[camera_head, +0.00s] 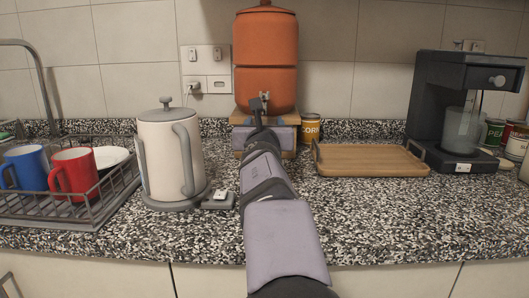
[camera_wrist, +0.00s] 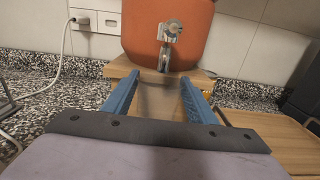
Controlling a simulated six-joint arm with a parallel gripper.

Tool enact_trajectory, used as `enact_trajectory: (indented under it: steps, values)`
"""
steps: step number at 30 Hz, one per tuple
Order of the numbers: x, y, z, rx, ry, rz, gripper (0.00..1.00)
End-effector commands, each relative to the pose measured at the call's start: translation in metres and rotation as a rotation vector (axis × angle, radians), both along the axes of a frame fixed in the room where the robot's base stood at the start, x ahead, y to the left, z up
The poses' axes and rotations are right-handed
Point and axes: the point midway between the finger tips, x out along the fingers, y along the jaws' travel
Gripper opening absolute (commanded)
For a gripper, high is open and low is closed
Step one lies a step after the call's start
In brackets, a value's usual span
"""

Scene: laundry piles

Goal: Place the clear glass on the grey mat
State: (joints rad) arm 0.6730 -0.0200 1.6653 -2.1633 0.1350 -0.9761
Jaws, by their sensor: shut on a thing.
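My gripper (camera_wrist: 160,78) shows its two blue fingers in the wrist view, shut on the clear glass (camera_wrist: 158,102), which is faint and see-through between them. The glass is just below and in front of the metal tap (camera_wrist: 170,45) of an orange dispenser (camera_wrist: 170,20). I cannot tell whether it touches the tap or holds any liquid. In the head view my own arm hides the fingers and most or all of the glass. I cannot make out a grey mat in either view.
The orange dispenser (camera_head: 266,50) stands at the back. A wooden tray (camera_head: 370,159) and a dark coffee machine (camera_head: 468,95) are to the right, with a can (camera_head: 311,127) behind the tray. A kettle (camera_head: 168,150) and a dish rack (camera_head: 80,210) with mugs are left. The front counter right is clear.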

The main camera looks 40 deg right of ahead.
Motion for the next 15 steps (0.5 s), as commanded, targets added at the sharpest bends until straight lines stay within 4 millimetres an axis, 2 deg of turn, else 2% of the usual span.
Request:
enact_trajectory:
  steps: [9,15]
  values:
    - [0.000,0.000,-0.026,-0.001,-0.001,-0.001,0.25]
    - [0.000,0.000,-0.027,-0.001,-0.001,-0.001,0.25]
